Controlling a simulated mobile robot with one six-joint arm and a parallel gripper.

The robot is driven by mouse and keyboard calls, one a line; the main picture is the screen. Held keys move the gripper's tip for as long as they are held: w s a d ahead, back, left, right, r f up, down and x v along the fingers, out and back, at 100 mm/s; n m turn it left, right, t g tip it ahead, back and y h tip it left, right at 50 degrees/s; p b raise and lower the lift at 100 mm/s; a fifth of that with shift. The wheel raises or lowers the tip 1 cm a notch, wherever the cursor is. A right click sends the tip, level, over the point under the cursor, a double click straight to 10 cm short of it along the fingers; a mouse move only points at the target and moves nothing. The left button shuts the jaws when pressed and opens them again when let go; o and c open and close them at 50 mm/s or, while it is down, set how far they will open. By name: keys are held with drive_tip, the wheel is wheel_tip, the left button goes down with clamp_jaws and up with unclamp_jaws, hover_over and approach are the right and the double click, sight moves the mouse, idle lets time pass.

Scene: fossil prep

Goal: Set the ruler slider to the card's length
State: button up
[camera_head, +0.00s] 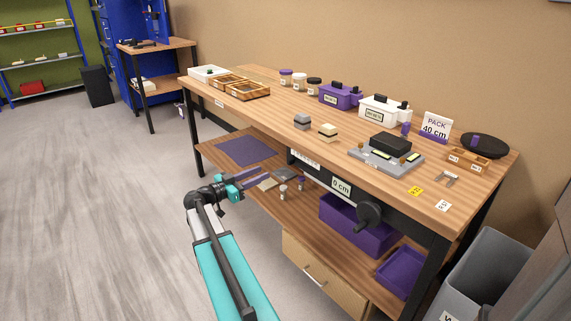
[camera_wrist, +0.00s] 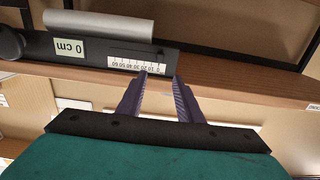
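The card (camera_head: 436,126) reads "PACK 40 cm" and stands on the workbench toward the right. The ruler (camera_head: 305,159) is a dark unit on the bench's front edge with a white scale strip. Its display (camera_head: 341,187) reads "0 cm". In the wrist view the scale (camera_wrist: 137,66) appears upside down with numbers from 0 to 60, and the display (camera_wrist: 69,47) is left of it. I cannot clearly make out the slider above the scale. My gripper (camera_head: 268,176) is open and empty in front of the bench. Its fingertips (camera_wrist: 161,78) appear near the scale's right end.
A dark round knob (camera_head: 369,214) projects from the bench front. The lower shelf (camera_head: 283,208) holds a purple mat (camera_head: 243,151), small jars and a purple bin (camera_head: 350,230). A grey bin (camera_head: 475,280) stands at right. The floor at left is clear.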

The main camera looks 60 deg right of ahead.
sight(288, 161)
drive_tip(key=x, duration=1.3)
drive_tip(key=shift+s+d, duration=0.15)
drive_tip(key=shift+d, duration=0.05)
drive_tip(key=shift+c, duration=0.5)
clamp_jaws()
